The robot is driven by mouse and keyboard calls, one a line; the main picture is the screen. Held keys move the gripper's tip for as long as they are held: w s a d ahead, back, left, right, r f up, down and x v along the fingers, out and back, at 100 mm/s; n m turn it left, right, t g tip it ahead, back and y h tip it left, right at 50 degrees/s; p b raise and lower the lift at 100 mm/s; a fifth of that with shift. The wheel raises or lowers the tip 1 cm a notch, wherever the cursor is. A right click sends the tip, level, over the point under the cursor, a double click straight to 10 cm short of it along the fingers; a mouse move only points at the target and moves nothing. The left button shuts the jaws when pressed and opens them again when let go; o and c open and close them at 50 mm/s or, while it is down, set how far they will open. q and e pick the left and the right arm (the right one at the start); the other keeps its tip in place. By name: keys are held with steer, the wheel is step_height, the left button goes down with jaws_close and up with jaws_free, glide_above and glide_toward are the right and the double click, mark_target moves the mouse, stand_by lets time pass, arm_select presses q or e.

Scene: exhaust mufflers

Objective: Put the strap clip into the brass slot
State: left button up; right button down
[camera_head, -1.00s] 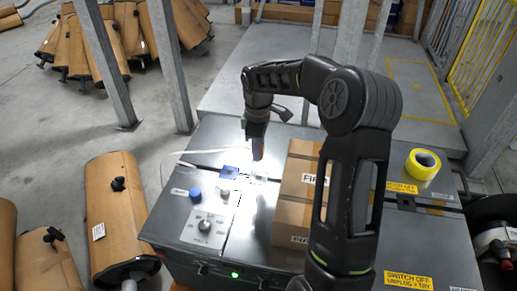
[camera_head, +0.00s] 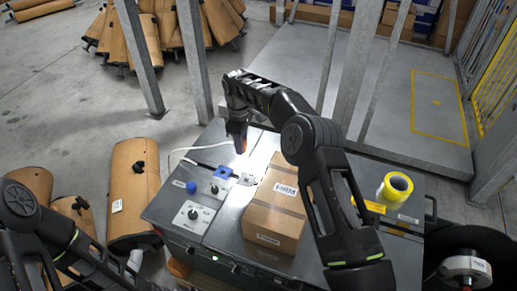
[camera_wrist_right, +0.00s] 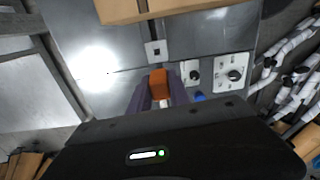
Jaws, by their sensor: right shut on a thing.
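An orange piece, seemingly the strap clip (camera_wrist_right: 158,82), is held between the fingers of my right gripper (camera_wrist_right: 160,94) in the wrist view. In the head view the right gripper (camera_head: 238,142) points down above the far left part of the grey machine top, with orange at its tip. A white strap (camera_head: 196,150) runs left from near the gripper. A small pale metal plate with a dark opening (camera_wrist_right: 155,50) lies ahead of the clip, apart from it; I cannot tell whether it is the brass slot. My left arm shows at lower left; its gripper does not.
A cardboard box (camera_head: 275,208) stands right of the gripper on the machine top (camera_head: 225,240). A blue block (camera_head: 224,175), a blue button (camera_head: 191,187) and knob panels (camera_head: 194,214) lie nearby. A yellow tape roll (camera_head: 395,188) sits at right.

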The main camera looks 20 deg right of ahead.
steer(key=shift+w+d+r, duration=0.2)
steer(key=shift+d+r, duration=0.05)
steer(key=shift+d, duration=0.15)
steer(key=shift+s+r+m, duration=0.15)
steer(key=shift+m, duration=0.15)
steer(key=shift+d, duration=0.15)
steer(key=s+d+b, duration=0.1)
steer(key=s+d, duration=0.2)
steer(key=s+d+b, duration=0.2)
steer(key=d, duration=0.1)
steer(key=s+d+b, duration=0.2)
steer(key=s+d, duration=0.1)
steer(key=d, duration=0.1)
steer(key=shift+s+d, duration=0.1)
steer(key=shift+s, duration=0.2)
steer(key=s+d+b, duration=0.2)
steer(key=s+d, duration=0.9)
steer(key=d, duration=0.1)
steer(key=s+d+f+b, duration=0.1)
steer(key=d+f+b, duration=0.1)
steer(key=f, duration=0.4)
steer(key=s+d+f+b, duration=0.2)
steer(key=f+b, duration=0.2)
steer(key=f, duration=0.2)
steer(key=shift+d+b, duration=0.2)
steer(key=shift+b, duration=0.2)
